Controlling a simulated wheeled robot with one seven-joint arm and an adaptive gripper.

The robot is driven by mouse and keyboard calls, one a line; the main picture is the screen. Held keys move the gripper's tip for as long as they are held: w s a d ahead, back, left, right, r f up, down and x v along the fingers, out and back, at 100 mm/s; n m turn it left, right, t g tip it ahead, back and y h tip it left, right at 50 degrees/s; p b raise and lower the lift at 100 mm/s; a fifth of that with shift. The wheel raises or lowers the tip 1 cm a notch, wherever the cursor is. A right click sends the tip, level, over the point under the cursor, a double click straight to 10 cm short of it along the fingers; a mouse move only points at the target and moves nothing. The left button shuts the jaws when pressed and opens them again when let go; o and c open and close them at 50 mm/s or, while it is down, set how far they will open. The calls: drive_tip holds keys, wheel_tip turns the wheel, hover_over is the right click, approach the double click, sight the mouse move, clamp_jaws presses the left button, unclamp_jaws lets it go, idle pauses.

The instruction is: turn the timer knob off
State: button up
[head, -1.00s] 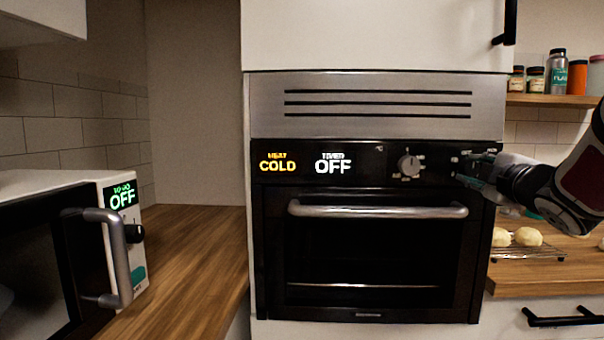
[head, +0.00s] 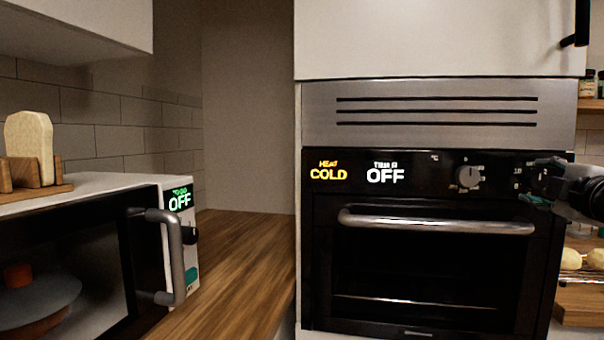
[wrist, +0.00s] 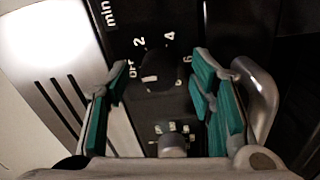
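The dark timer knob (wrist: 156,66) sits on the black oven panel, with "OFF", 2, 4 and 6 printed around it. Its exact pointer direction is hard to tell. My gripper (wrist: 153,92) is open in the wrist view, its teal fingers apart on either side of the knob area; contact cannot be made out. In the head view my gripper (head: 540,183) is at the right end of the oven panel and covers most of that knob. The oven's timer display (head: 385,175) reads OFF, and the heat display (head: 328,174) reads COLD.
A silver knob (head: 468,177) is left of my gripper, also in the wrist view (wrist: 172,146). The oven door handle (head: 436,222) runs below the panel. A microwave (head: 75,255) with its own OFF display stands at left. Baked pieces (head: 571,259) lie at the right.

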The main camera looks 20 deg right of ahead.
drive_tip(key=v, duration=1.2)
drive_tip(key=w+a+f+m+g+y, duration=0.3)
drive_tip(key=a+f+m+g, duration=0.55)
drive_tip(key=a+f, duration=0.6)
drive_tip(key=s+a+f+g+y, duration=0.2)
drive_tip(key=s+a+f, duration=0.15)
drive_tip(key=a, duration=0.35)
drive_tip(key=s+a+f+m+g+y, duration=0.1)
drive_tip(key=s+a+f+g+y, duration=0.15)
drive_tip(key=s+a, duration=0.3)
drive_tip(key=s+a+f+g+y, duration=0.2)
drive_tip(key=s+a+f, duration=0.15)
drive_tip(key=a, duration=0.45)
wheel_tip(320, 180, up, 20)
drive_tip(key=t+p, duration=0.3)
drive_tip(key=p, duration=1.5)
drive_tip(key=shift+s+r+t+p, duration=0.2)
drive_tip(key=shift+s+t+p, duration=0.1)
drive_tip(key=shift+t, duration=0.1)
